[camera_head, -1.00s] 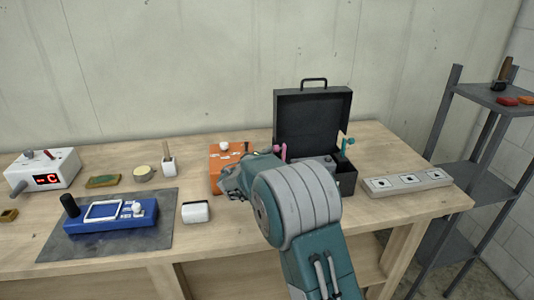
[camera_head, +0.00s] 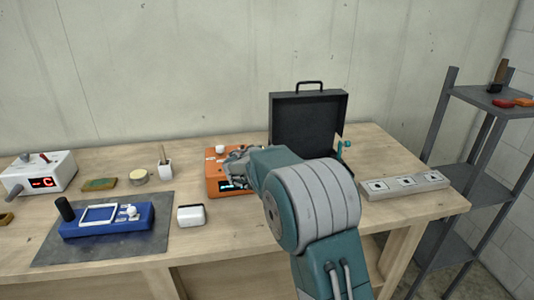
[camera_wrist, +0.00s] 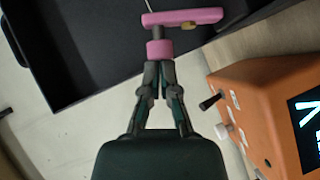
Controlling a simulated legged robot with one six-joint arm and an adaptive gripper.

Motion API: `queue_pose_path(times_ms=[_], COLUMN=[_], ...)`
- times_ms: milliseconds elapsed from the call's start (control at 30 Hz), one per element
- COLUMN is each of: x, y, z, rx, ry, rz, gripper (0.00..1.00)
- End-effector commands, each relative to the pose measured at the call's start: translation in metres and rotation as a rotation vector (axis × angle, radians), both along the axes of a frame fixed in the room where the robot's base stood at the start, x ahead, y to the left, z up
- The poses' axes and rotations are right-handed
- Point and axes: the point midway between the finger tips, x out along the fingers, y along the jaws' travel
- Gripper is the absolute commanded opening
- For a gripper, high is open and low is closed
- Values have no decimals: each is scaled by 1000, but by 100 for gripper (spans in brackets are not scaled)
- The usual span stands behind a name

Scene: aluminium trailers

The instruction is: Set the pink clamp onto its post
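The pink clamp (camera_wrist: 185,17) shows at the top of the wrist view, a pink bar on a grey shaft with a pink collar below. My gripper (camera_wrist: 158,68) has its fingers drawn together just under the collar, apparently holding the clamp's lower end. In the head view my gripper (camera_head: 240,165) is over the orange device, and the pink clamp is hidden behind my arm. I cannot make out its post. The open black case (camera_head: 307,120) stands at the back; its edge also shows in the wrist view (camera_wrist: 75,50).
The orange device (camera_head: 214,172) sits left of the case; its lever and knob are close to my fingers in the wrist view (camera_wrist: 250,90). A teal clamp (camera_head: 341,148) stands at the case's right.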

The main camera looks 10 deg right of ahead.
Motion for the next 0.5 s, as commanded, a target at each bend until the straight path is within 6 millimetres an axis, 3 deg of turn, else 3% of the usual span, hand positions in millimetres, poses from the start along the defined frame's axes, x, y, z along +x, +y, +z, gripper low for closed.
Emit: queue_pose_path(times_ms=[500], x=[0], y=[-35], z=[9], rx=[478], ry=[-3], rz=[-3], gripper=[0])
